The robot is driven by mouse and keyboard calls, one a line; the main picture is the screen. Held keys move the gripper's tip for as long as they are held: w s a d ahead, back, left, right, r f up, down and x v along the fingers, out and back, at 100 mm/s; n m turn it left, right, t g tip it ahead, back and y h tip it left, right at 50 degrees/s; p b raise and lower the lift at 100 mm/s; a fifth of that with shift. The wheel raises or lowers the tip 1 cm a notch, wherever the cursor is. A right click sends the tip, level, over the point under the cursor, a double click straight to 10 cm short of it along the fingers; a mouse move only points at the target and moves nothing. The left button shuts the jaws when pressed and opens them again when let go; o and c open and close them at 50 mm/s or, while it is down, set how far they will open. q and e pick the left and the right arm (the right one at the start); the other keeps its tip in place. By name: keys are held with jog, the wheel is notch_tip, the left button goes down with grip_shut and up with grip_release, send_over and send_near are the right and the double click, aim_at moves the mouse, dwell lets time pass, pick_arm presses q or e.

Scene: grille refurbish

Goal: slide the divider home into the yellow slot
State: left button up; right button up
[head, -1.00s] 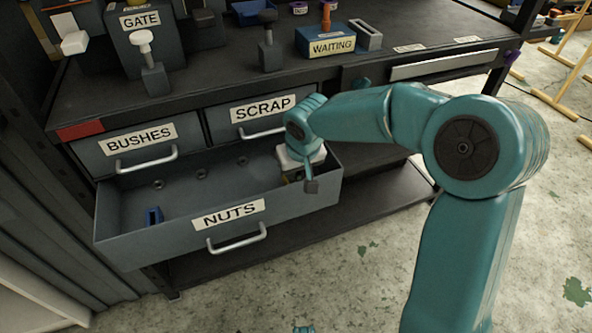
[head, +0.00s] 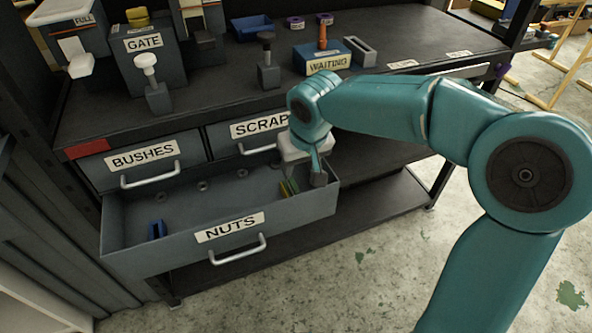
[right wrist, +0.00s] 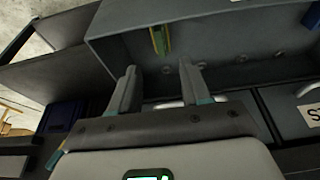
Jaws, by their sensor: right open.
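The open NUTS drawer (head: 290,218) holds a narrow yellow and green piece (head: 289,187) standing at its right end. It also shows in the right wrist view (right wrist: 160,40), beyond the fingertips, with green beside yellow. I take the yellow as the slot; I cannot tell whether the green is the divider seated in it. A small blue piece (head: 157,229) stands at the drawer's left end. My right gripper (head: 316,176) is over the drawer's right end, just right of the yellow and green piece. Its fingers (right wrist: 160,72) are apart with nothing between them. My left gripper is out of view.
Several nuts lie along the drawer's back, such as one nut (head: 203,186). The closed BUSHES drawer (head: 110,172) and SCRAP drawer (head: 222,138) are behind. The bench top above holds a GATE box (head: 150,70) and a WAITING box (head: 310,55).

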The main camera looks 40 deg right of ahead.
jog(key=p+v, duration=0.1)
jog(key=v, duration=0.4)
jog(key=shift+s+r, duration=0.1)
jog(key=shift+r, duration=0.2)
jog(key=shift+s+f, duration=0.1)
dwell(0.5)
